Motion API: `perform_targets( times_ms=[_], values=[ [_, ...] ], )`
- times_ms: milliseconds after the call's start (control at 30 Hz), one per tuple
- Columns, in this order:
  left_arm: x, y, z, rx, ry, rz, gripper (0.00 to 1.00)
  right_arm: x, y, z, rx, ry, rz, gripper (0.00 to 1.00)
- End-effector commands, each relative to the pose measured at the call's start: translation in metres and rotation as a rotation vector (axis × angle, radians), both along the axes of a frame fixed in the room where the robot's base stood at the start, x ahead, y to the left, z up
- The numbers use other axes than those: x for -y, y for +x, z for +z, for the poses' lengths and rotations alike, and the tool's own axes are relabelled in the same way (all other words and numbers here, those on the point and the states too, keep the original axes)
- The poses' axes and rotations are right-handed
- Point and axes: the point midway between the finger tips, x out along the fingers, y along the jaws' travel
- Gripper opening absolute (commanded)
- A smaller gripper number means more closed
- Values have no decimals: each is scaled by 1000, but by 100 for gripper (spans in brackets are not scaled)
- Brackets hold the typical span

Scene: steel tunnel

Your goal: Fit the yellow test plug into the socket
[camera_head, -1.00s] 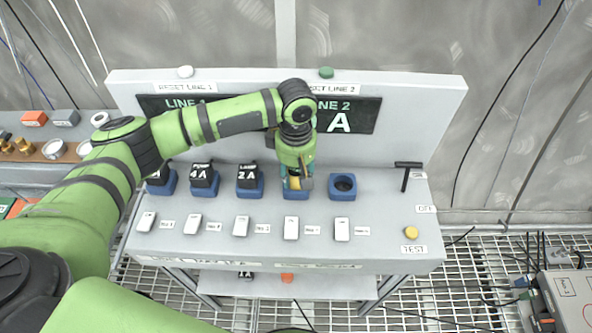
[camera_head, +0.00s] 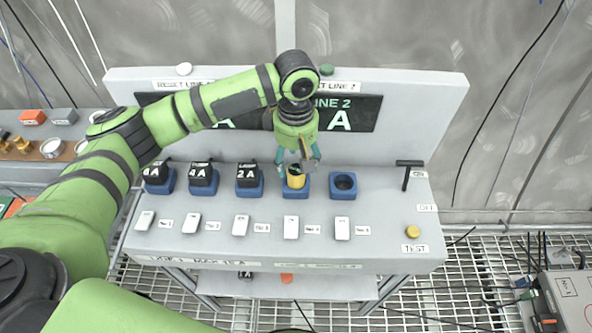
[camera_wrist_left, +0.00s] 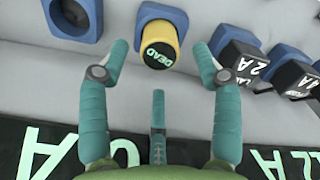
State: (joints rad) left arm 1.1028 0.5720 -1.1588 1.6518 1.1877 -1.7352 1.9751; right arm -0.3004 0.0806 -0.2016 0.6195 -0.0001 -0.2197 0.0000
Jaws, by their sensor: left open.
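The yellow test plug (camera_head: 296,179) stands upright in the fourth blue socket (camera_head: 291,193) from the left on the grey bench panel. In the left wrist view the plug (camera_wrist_left: 169,55) shows a black top marked DEAD, with its blue socket (camera_wrist_left: 155,13) behind it. My left gripper (camera_head: 299,163) is just above the plug. Its teal fingers (camera_wrist_left: 162,62) are spread wide on either side of the plug, and they do not touch it. My right gripper is not in view.
Three black plugs (camera_head: 247,176) stand in blue sockets to the left. An empty blue socket (camera_head: 343,186) is to the right. White switches (camera_head: 291,228) line the front, with a yellow test button (camera_head: 413,232) and a black T-handle (camera_head: 407,172) at the right. A back board (camera_head: 420,110) rises behind.

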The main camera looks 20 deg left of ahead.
Motion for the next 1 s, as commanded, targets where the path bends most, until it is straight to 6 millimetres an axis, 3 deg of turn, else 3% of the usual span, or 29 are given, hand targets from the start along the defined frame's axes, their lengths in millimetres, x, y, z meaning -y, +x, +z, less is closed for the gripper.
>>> perform_targets(
  times_ms=[200,400,1000],
  values=[
    [1,1,45,3,-2,-1,65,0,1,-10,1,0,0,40],
    [1,0,68,1,-1,0,65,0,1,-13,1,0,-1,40],
    [0,0,73,0,0,0,65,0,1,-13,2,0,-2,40]
  ],
)
